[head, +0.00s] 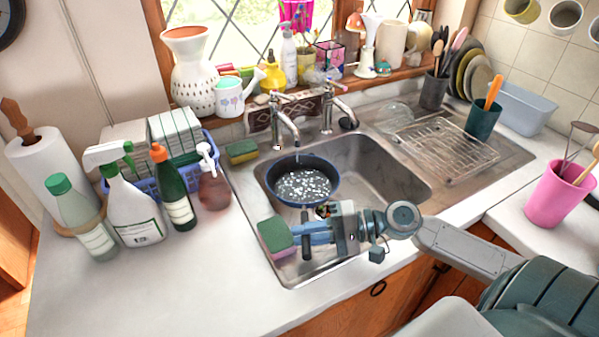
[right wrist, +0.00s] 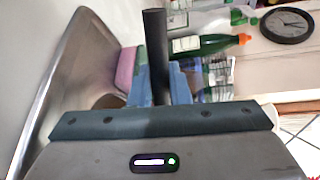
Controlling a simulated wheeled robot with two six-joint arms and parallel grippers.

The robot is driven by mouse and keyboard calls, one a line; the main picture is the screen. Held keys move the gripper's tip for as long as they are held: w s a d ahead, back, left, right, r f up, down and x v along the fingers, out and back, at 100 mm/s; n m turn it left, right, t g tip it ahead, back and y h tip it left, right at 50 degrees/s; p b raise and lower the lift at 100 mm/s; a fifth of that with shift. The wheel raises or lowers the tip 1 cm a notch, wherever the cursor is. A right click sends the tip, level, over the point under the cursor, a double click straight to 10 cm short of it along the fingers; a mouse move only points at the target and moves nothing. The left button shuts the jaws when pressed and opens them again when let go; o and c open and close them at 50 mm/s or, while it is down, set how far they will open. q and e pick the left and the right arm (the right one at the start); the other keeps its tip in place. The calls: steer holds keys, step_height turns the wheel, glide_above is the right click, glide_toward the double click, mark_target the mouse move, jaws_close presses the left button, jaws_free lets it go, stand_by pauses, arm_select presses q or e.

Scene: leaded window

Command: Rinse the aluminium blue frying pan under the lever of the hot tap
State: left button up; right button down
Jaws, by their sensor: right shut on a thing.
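The blue frying pan (head: 272,176) is in the left part of the sink, with its dark inside covered in white specks. Its rim looks roughly level, below the spout of the left chrome tap (head: 285,122). A thin stream may fall from that spout; I cannot tell surely. A second chrome tap (head: 327,108) stands to its right. I cannot read which is hot. My right gripper (head: 312,233) is at the sink's front side, shut on the pan's handle. The dark handle (right wrist: 154,40) shows between the blue fingers in the right wrist view (right wrist: 160,90). My left gripper is out of view.
A green and pink sponge (head: 276,237) is by my right fingertips, near the sink's front edge. Several bottles (head: 140,213) stand left of the sink. A wire rack (head: 450,150) lies on the drainer to the right. The front left counter is clear.

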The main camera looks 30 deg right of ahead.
mark_target(306, 250)
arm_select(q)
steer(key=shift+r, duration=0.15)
arm_select(e)
steer(key=shift+r, duration=0.15)
steer(key=shift+s+a+r+p, duration=0.15)
steer(key=shift+s+r+p, duration=0.05)
steer(key=shift+p, duration=0.2)
steer(key=s+a+r+p, duration=0.1)
steer(key=s+r+p, duration=0.1)
steer(key=p, duration=0.1)
steer(key=shift+s+a+r, duration=0.35)
steer(key=shift+a, duration=0.05)
steer(key=shift+s+a+r+p, duration=0.4)
steer(key=shift+s+p, duration=0.2)
steer(key=shift+p, duration=0.15)
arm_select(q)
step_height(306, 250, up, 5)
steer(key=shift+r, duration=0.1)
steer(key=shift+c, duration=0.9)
